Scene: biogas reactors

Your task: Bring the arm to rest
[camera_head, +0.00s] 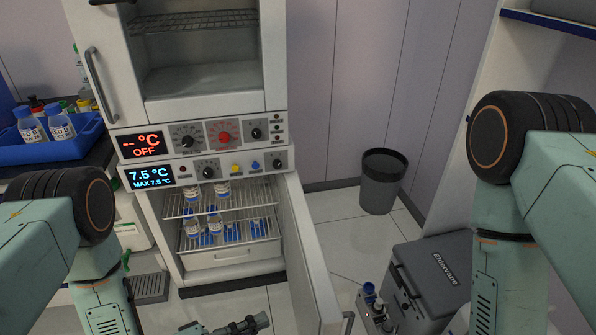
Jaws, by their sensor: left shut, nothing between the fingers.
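My left arm comes in from the left, and its dark gripper (258,321) shows at the bottom edge, low in front of the open fridge. The gripper is shut and empty, apart from the fridge and its door. Its lower part is cut off by the frame. My right arm (506,285) comes in from the right and runs down out of the picture.
The lower fridge (232,255) is open, with several bottles on its racks. Its door (308,262) stands out into the room. A grey case (433,278) and a dark bin (381,183) stand on the floor at right. A blue tray (62,148) holds bottles at left.

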